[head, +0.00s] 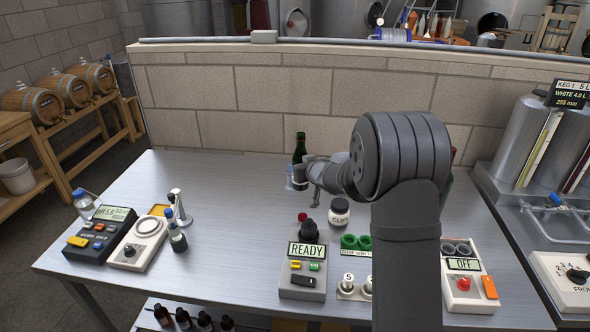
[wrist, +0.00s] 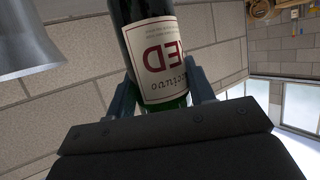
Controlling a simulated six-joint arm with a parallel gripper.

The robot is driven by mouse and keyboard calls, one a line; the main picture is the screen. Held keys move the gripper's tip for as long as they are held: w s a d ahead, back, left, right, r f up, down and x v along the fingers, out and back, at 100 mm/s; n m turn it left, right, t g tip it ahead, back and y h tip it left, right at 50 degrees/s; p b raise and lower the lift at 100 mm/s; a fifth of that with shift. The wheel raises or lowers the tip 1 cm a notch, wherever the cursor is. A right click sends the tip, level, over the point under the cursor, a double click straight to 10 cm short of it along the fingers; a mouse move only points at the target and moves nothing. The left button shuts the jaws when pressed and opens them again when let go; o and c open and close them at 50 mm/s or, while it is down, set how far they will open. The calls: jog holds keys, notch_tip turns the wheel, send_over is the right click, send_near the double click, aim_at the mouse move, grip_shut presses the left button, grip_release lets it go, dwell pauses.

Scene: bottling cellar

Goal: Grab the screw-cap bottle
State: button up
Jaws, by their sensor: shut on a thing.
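A dark green bottle (head: 299,148) is upright toward the back of the metal table, near the low block wall. My gripper (head: 301,178) is shut around its body, with the arm reaching in from the right. In the wrist view the bottle (wrist: 151,35) sits between the two fingers, and its white label with red letters appears upside down. The bottle's top is out of that view, and its cap type cannot be told from the head view. Whether its base touches the table is unclear.
A pH meter (head: 99,235) and a small bottle (head: 177,236) stand left. The table's back left is clear.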

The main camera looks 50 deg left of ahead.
jog(key=shift+w+d+r, duration=0.25)
jog(key=shift+d, duration=0.05)
dwell(0.9)
